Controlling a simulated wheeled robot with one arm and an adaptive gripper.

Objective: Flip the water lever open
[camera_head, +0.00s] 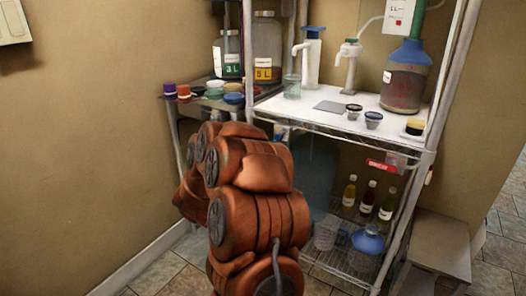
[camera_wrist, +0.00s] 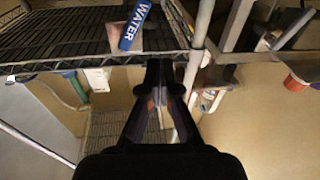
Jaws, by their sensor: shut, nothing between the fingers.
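The water lever (camera_wrist: 135,26) is a blue handle with white "WATER" lettering, near the top of the wrist view. My gripper (camera_wrist: 160,68) is dark, shut and empty. Its fingertips show just below and a little right of the lever in that view, with a visible gap between them. In the head view my copper arm hides the gripper, and I cannot make out the lever there.
A wire shelf (camera_wrist: 60,45) and a metal post (camera_wrist: 203,25) lie near the gripper. In the head view, the white shelf top (camera_head: 325,112) holds jars, dispensers and small cups. Bottles (camera_head: 367,197) stand on the lower rack. A wooden stool (camera_head: 440,245) is at the right.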

